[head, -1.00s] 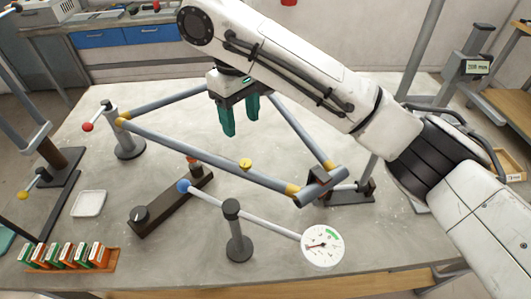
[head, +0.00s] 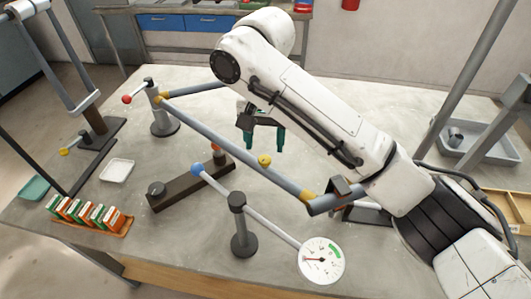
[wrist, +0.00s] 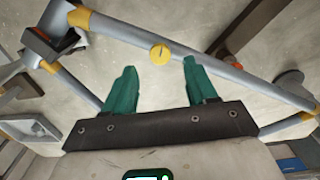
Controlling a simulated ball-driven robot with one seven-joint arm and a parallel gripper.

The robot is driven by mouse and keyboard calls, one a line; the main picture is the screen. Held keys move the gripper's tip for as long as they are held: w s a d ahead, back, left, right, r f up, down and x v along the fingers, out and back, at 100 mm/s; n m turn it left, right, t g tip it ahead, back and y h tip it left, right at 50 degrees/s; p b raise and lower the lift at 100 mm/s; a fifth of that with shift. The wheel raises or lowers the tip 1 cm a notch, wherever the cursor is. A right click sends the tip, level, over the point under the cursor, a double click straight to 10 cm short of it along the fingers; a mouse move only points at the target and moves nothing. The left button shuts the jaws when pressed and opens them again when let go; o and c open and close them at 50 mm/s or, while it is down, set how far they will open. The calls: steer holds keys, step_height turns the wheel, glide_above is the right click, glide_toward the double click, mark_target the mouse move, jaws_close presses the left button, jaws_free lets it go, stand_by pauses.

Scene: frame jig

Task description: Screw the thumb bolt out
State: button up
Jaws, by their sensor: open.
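The thumb bolt (head: 264,161) is a small yellow round knob on the near grey tube of the frame (head: 225,142). In the wrist view the bolt (wrist: 160,54) shows a dark slit across its face and sits on the tube between the directions of my two fingers. My gripper (head: 265,147) is open and empty, its green fingers pointing down just behind and above the bolt in the head view. In the wrist view my gripper (wrist: 160,66) has its fingertips apart, one on each side of the bolt, with clear space around it. My arm hides part of the frame.
A dial gauge (head: 322,261) on a grey post stands in front of the frame. A dark bar (head: 190,186) lies under the tube. A white tray (head: 117,171) and a rack of orange and green boxes (head: 88,215) are at left. A clamp post (head: 163,115) holds the frame's left corner.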

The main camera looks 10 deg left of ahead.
mark_target(265, 158)
steer(key=shift+f, duration=2.1)
jaws_close()
